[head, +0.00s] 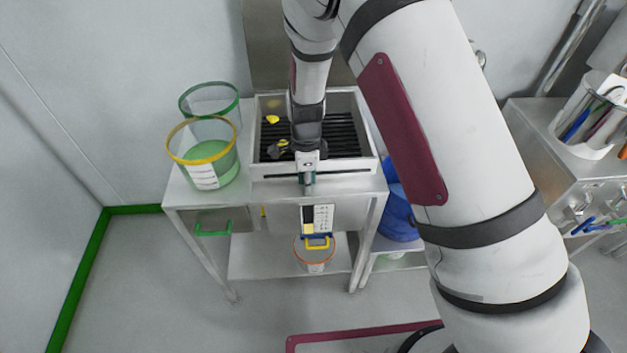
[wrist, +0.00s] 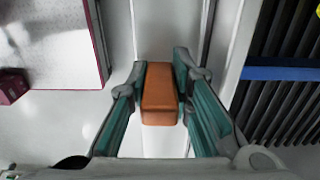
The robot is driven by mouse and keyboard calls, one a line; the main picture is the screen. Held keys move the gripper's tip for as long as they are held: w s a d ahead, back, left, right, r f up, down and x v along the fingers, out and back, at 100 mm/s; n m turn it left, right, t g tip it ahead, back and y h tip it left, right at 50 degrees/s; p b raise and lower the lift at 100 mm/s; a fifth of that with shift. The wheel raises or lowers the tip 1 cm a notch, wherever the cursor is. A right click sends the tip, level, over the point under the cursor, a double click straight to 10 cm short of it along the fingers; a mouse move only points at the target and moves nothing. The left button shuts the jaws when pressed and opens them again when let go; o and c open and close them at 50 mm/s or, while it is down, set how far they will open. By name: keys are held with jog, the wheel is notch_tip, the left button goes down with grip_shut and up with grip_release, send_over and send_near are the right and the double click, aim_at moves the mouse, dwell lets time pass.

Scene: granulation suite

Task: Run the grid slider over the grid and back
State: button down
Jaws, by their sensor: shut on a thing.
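The grid (head: 345,140) is a set of dark parallel bars inside a pale rectangular frame on a metal stand. Part of the grid (wrist: 285,105) shows at the right of the wrist view. My gripper (head: 308,184) is at the near edge of the frame, pointing down. In the wrist view its green-lined fingers are shut on an orange block (wrist: 160,95), one finger on each side. The block seems to be the grid slider's handle; the rest of the slider cannot be made out. My arm hides part of the grid in the head view.
A yellow lump (head: 271,119) lies at the grid's left. A green-rimmed tub (head: 209,98) and a yellow-rimmed tub (head: 204,155) stand left of the frame. An orange-rimmed bucket (head: 314,266) is below. A blue container (head: 398,215) is at the right.

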aim_at(368, 185)
jog(key=shift+a, duration=5.05)
jog(key=shift+d, duration=0.1)
jog(key=shift+d+p, duration=0.7)
jog(key=shift+d, duration=6.2)
jog(key=shift+d, duration=6.15)
